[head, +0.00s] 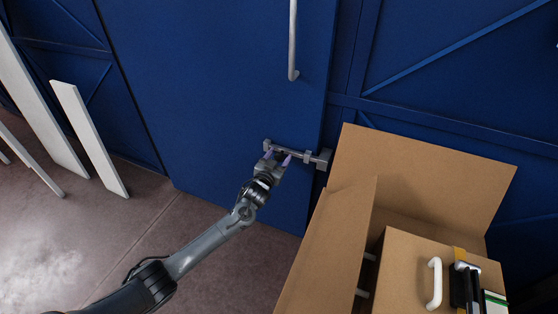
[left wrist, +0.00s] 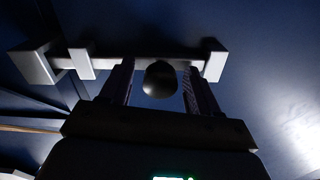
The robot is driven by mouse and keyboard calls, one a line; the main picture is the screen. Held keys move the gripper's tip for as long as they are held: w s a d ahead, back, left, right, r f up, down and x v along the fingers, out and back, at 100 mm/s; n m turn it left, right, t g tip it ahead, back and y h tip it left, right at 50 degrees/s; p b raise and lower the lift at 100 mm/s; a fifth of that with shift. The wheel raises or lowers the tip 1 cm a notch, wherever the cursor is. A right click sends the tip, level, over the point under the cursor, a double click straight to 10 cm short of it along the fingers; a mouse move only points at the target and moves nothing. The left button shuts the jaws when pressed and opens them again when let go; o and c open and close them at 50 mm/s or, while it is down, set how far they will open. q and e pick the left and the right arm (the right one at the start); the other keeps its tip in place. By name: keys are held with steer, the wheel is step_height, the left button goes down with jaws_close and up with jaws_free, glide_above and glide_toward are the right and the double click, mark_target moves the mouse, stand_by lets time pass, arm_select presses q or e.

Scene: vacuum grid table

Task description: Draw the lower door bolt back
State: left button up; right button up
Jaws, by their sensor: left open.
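The lower door bolt (head: 290,151) is a grey horizontal bar in brackets, low on the blue door (head: 220,80) near its right edge. Its right end reaches the bracket at the door's edge (head: 323,159). My left gripper (head: 278,157) is at the bolt, its two purple-tipped fingers apart. In the left wrist view the bolt (left wrist: 145,64) runs across the picture, and its dark round knob (left wrist: 160,79) sits between the open fingers of my left gripper (left wrist: 160,88). I cannot tell whether either finger touches the knob. My right gripper is not in view.
An open cardboard box (head: 420,170) stands close at the right, with a second carton (head: 405,270) and a white handle (head: 434,283) in it. A long vertical door handle (head: 293,40) is above the bolt. White boards (head: 90,140) lean at the left. The floor at lower left is clear.

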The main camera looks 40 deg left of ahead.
arm_select(q)
steer(key=shift+w, duration=0.15)
jaws_close()
steer(key=a, duration=0.2)
steer(key=s+a+p, duration=0.1)
steer(key=a, duration=0.1)
steer(key=shift+s+a, duration=0.1)
steer(key=shift+a, duration=0.1)
stand_by(0.3)
steer(key=shift+c, duration=2)
jaws_free()
steer(key=o, duration=0.4)
steer(key=shift+a, duration=0.15)
